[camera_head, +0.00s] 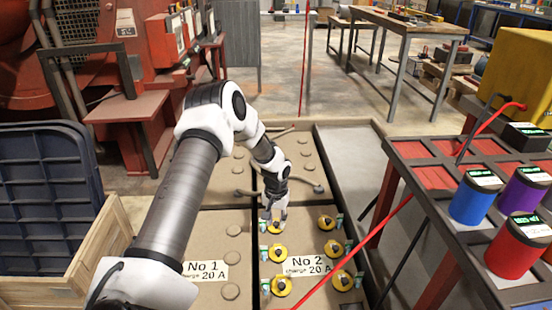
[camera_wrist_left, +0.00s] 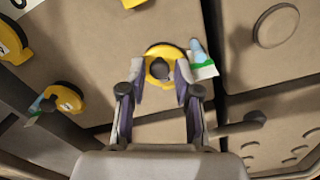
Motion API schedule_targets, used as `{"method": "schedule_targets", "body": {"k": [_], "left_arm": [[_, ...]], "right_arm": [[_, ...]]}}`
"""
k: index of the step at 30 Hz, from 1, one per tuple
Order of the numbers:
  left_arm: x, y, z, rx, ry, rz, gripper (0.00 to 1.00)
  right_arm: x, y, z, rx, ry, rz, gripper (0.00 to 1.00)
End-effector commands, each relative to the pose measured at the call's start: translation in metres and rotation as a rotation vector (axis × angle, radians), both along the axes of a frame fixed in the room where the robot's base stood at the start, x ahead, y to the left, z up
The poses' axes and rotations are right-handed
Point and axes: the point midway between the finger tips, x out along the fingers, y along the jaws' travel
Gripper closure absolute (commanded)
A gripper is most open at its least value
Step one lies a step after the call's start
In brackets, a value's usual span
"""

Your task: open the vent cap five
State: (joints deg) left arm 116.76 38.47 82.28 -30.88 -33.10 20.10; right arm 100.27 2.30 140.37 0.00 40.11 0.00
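Yellow vent caps with dark knobs stand in two columns on the cell lid marked No 2 (camera_head: 307,265). I cannot read which number each cap carries. My left gripper (camera_head: 274,212) points down over the far-left cap (camera_head: 275,228). In the left wrist view the fingertips of my left gripper (camera_wrist_left: 160,76) are apart, one on each side of the dark knob of this yellow cap (camera_wrist_left: 158,52). I see no clear contact with the knob. A small blue-and-green clip with a white tag (camera_wrist_left: 202,65) sits beside the cap. My right gripper is not in view.
Other yellow caps (camera_head: 326,222) are close by on the same lid. The No 1 lid (camera_head: 205,270) has plain round covers. A red cable (camera_head: 350,255) crosses at the right, near a red bench with coloured cans (camera_head: 470,200). A blue crate (camera_head: 48,180) stands left.

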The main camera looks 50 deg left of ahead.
Motion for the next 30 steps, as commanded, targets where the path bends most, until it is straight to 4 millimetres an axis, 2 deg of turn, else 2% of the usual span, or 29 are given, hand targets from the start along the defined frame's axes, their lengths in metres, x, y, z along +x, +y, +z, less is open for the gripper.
{"method": "schedule_targets", "body": {"k": [1, 2, 3, 14, 23, 30], "left_arm": [[0.0, 0.0, 0.0, 0.0, 0.0, 0.0, 0.85], [0.0, 0.0, 0.0, 0.0, 0.0, 0.0, 0.96], [0.0, 0.0, 0.0, 0.0, 0.0, 0.0, 1.0], [0.001, 0.003, -0.001, -0.014, 0.02, 0.003, 1.0], [0.006, 0.01, 0.002, -0.131, 0.113, 0.005, 1.0], [0.012, 0.018, 0.005, -0.272, 0.224, 0.005, 1.0]], "right_arm": [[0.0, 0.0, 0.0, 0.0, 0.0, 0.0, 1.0], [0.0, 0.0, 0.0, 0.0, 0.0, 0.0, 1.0], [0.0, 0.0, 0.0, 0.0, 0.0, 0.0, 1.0], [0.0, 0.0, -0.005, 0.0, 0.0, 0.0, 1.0], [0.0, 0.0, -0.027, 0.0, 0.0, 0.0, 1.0], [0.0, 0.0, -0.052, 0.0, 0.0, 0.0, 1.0]]}}
